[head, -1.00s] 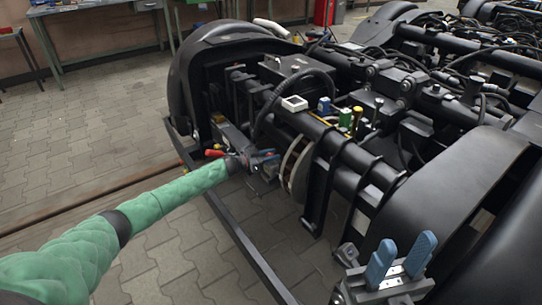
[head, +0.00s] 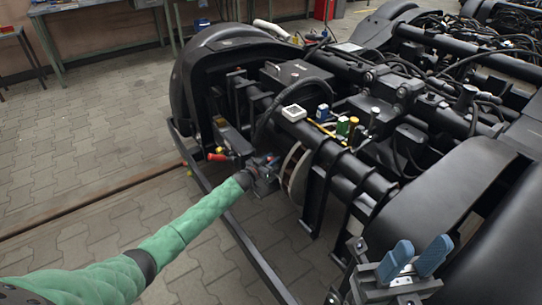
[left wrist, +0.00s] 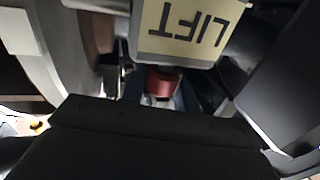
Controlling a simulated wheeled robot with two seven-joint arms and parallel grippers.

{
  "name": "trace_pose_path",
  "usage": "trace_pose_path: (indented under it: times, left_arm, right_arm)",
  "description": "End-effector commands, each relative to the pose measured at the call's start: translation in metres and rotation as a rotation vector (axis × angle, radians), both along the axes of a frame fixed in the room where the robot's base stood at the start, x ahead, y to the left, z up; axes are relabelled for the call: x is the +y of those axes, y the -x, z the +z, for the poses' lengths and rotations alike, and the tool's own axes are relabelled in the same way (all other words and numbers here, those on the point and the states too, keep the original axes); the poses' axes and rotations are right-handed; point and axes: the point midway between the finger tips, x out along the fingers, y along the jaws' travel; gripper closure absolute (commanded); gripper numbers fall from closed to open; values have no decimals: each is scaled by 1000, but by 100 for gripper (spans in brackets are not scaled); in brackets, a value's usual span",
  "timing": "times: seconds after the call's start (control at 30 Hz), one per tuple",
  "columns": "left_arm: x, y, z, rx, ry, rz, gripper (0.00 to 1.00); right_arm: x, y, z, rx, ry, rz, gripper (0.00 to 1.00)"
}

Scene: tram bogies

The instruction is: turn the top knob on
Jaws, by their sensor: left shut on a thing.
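In the left wrist view a red round knob (left wrist: 163,82) sits just under a pale yellow plate (left wrist: 188,25) that reads LIFT, upside down in this view. My left gripper (left wrist: 160,95) is shut on this knob; its bluish fingers show dimly on both sides. In the head view my left gripper (head: 267,171) is at the near side of the bogie, and the knob is hidden there. A red handle (head: 217,157) shows left of it, apart from the fingers. My right gripper (head: 420,255) is open and empty at the lower right, its blue fingers apart.
The black bogie (head: 345,175) fills the middle and right, with a small white box (head: 293,112) and coloured parts on top. A dark rail (head: 235,230) runs along its near side. Paved floor (head: 90,140) lies free at left. A workbench (head: 95,15) stands behind.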

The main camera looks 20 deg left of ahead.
Motion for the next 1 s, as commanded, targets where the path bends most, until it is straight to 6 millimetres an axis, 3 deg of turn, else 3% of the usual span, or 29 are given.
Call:
trace_pose_path:
  times: [0.5,1.0]
  left_arm:
    - [-1,0,0,1,6,234,93]
    - [0,-1,0,0,1,328,93]
  right_arm:
    - [-3,0,2,5,32,-21,64]
    - [-2,0,3,10,22,-22,64]
